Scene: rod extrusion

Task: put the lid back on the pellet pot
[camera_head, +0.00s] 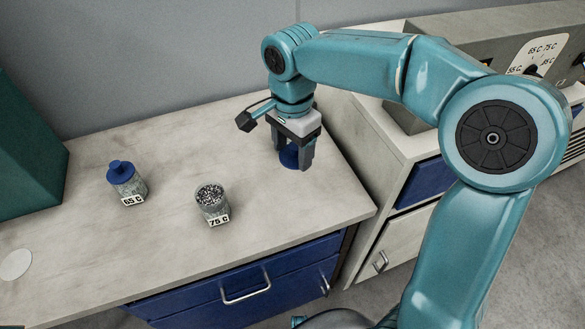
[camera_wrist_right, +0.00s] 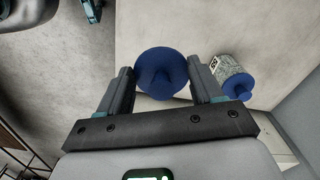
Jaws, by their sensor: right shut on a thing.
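The pellet pot marked 75 C (camera_head: 211,201) stands upright and open on the worktop, with grey pellets showing at its top. My right gripper (camera_head: 291,160) is to the right of this pot and behind it, pointing down. It is shut on a round blue lid (camera_head: 289,156), which also shows between the fingers in the right wrist view (camera_wrist_right: 162,73). I cannot tell whether the lid touches the worktop. A second pot, marked 65 C (camera_head: 129,186), stands at the left with a blue lid on; it also shows in the wrist view (camera_wrist_right: 235,80). My left gripper is not in view.
The worktop (camera_head: 260,235) is clear between the gripper and the open pot. A dark green block (camera_head: 25,150) stands at the left edge. A white disc (camera_head: 15,264) lies front left. A grey machine (camera_head: 470,35) with temperature labels is at the back right.

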